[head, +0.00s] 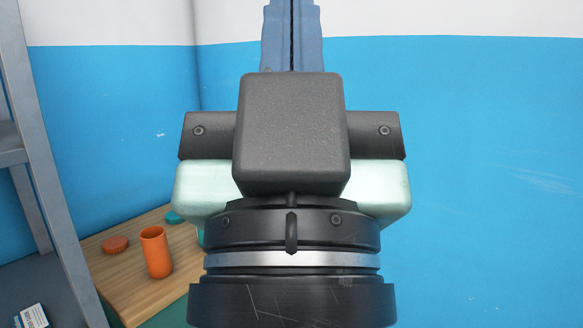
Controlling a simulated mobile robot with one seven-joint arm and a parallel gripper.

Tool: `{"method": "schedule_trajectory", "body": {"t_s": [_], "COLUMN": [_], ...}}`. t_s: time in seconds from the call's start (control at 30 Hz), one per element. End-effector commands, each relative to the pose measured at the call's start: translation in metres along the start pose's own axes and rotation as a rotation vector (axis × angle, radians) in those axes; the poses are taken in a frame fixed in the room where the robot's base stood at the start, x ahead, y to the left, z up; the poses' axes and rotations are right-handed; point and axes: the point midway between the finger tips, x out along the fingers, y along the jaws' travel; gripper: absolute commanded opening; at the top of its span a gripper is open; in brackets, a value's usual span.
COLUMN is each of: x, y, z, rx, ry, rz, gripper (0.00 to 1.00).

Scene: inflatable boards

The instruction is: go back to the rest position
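My gripper (292,30) fills the middle of the head view, seen from behind and pointing up and away. Its two blue-grey fingers lie together with only a thin dark line between them, and nothing shows between them. The fingertips reach the top edge of the picture. The gripper is well apart from the things on the table.
At lower left, a wooden table (128,278) bears an upright orange cup (156,254), an orange-red disc (115,245) and a teal thing (175,217), partly hidden by my gripper. A grey metal shelf (48,150) stands at the left edge. The blue-white wall (490,150) is behind.

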Motion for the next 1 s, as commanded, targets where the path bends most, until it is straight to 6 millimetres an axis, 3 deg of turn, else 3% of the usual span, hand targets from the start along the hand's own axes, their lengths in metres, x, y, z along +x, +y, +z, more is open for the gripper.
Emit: {"method": "schedule_trajectory", "body": {"t_s": [0.03,0.1,0.4,1.0], "x": [0.024,0.039,0.09,0.098], "y": [0.0,0.0,-0.001,-0.001], "z": [-0.022,-0.036,-0.084,-0.091], "rx": [0.001,0.002,0.003,0.004], "ry": [-0.001,-0.002,-0.003,-0.003], "rz": [-0.001,-0.001,-0.002,-0.002], "gripper": [0.0,0.0,0.0,0.0]}}
